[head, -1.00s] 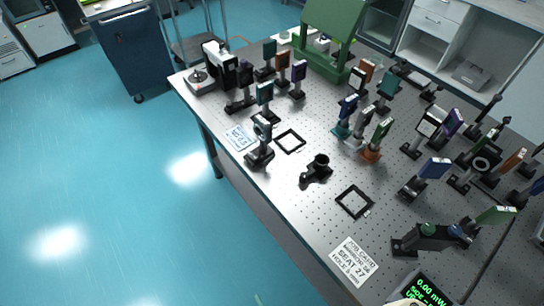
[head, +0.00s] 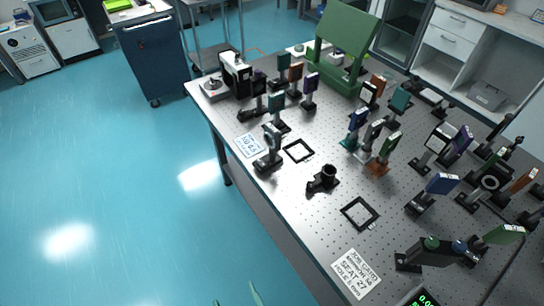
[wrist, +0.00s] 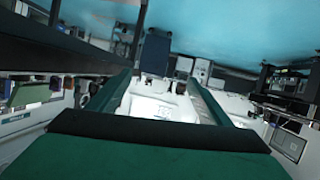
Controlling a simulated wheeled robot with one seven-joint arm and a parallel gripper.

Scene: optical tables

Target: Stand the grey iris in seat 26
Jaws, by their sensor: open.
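A grey upright mount with a rounded head (head: 272,138), which looks like the grey iris, stands on a dark base near the table's left front edge. Beside it to the right, a black square frame (head: 299,151) lies flat and empty. A second black square frame (head: 360,213) lies farther down the table, by a white card (head: 356,272) reading SEAT 27. I cannot read a seat 26 label. My gripper (head: 236,297) shows only as greenish fingertips at the bottom, off the table over the floor. In the wrist view its fingers (wrist: 160,85) are apart with nothing between them.
A blue-white card (head: 248,145) lies at the table's left edge. Several coloured mounts (head: 378,155) crowd the middle and right. A green stand (head: 343,50) is at the back. The floor (head: 120,200) at left is clear.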

